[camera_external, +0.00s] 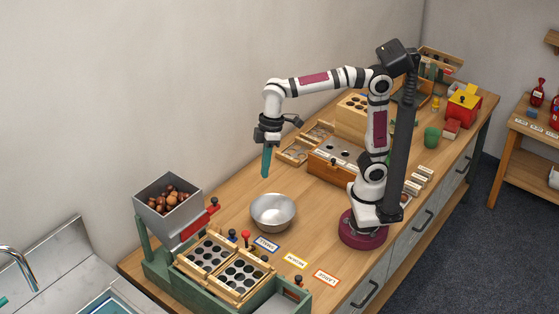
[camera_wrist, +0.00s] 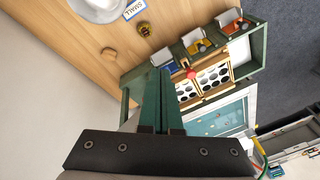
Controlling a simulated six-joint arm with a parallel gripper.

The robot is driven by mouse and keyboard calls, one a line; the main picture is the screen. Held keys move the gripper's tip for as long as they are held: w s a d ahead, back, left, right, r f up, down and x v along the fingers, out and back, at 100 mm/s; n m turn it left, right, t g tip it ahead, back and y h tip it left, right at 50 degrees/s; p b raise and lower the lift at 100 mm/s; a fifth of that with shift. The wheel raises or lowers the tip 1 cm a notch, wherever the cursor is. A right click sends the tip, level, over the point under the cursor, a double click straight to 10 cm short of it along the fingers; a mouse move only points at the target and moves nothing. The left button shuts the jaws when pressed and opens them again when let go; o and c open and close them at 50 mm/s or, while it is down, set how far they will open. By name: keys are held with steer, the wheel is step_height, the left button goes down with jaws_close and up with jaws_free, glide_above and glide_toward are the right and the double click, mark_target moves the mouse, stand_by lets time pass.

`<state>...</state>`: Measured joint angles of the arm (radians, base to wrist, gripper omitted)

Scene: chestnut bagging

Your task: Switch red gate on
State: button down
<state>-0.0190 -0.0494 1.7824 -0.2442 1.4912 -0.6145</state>
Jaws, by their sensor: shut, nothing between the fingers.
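The green sorting machine (camera_external: 158,266) stands at the front left of the bench, with a grey hopper (camera_external: 167,208) of chestnuts on top. A red chute-like part (camera_external: 197,226) slopes beside the hopper. A lever with a red knob (camera_external: 246,236) stands by the perforated trays; a red knob also shows in the wrist view (camera_wrist: 191,74). In the wrist view, a red-orange gate part (camera_wrist: 236,28) sits at the far right of a row with yellow (camera_wrist: 200,46) and blue (camera_wrist: 168,65) parts. I cannot tell its switch position. My gripper (camera_external: 265,174) is shut and empty, pointing down above the bench, apart from the machine.
A metal bowl (camera_external: 273,212) stands on the bench below and right of my gripper. SMALL (camera_external: 266,244), MEDIUM (camera_external: 294,261) and LARGE (camera_external: 326,279) cards lie beside the machine. A wooden box with holes (camera_external: 335,168) stands behind. A sink (camera_external: 100,302) is at lower left.

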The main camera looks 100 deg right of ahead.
steer(key=w+r+n, duration=0.2)
steer(key=w, duration=0.4)
steer(key=w+a+r+n+t, duration=0.1)
steer(key=w+n, duration=0.2)
steer(key=w, duration=0.4)
steer(key=shift+w+a+r, duration=0.25)
steer(key=shift+a+r, duration=0.05)
steer(key=shift+r, duration=0.1)
glide_above(211, 208)
step_height(211, 208, down, 9)
steer(key=shift+f, duration=0.2)
steer(key=s+d, duration=0.4)
steer(key=shift+s+r, duration=0.1)
steer(key=shift+r, duration=0.05)
